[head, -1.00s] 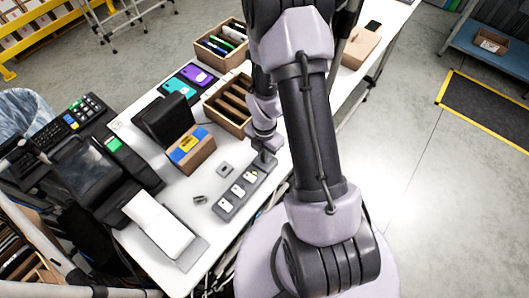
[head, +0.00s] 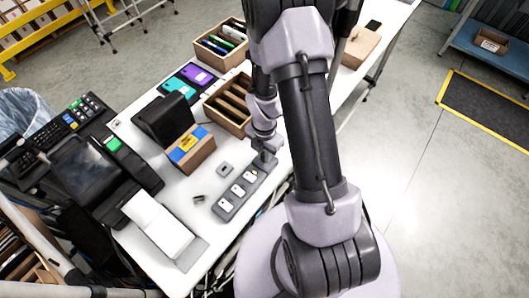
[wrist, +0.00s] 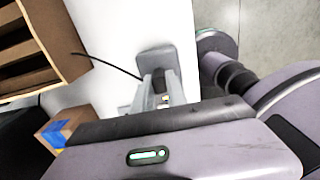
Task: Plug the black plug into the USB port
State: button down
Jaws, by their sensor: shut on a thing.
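The grey strip with a row of white-faced ports (head: 237,194) lies on the white table near its front edge. My gripper (head: 264,155) is low over the far end of this strip. In the wrist view my gripper (wrist: 160,83) has its two fingers close together, in front of the strip's rounded grey end (wrist: 154,56). The fingers are shut on the black plug, which is mostly hidden between them. A thin black cable (wrist: 106,67) runs left from there. I cannot tell whether the plug touches or enters a port.
A slotted wooden organizer (head: 228,105) and a carton with blue and yellow tape (head: 191,152) stand left of my gripper. A small grey square (head: 225,169) and a small metal piece (head: 199,199) lie beside the strip. A payment terminal and printer occupy the left side.

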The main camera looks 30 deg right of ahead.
jog(key=shift+f+b, duration=0.3)
jog(key=shift+f, duration=0.1)
jog(key=c, duration=1.3)
grip_release()
jog(key=shift+o, duration=0.2)
jog(key=shift+r, duration=0.1)
notch_tip(320, 180, up, 17)
jog(key=p, duration=0.4)
jog(key=shift+r, duration=0.15)
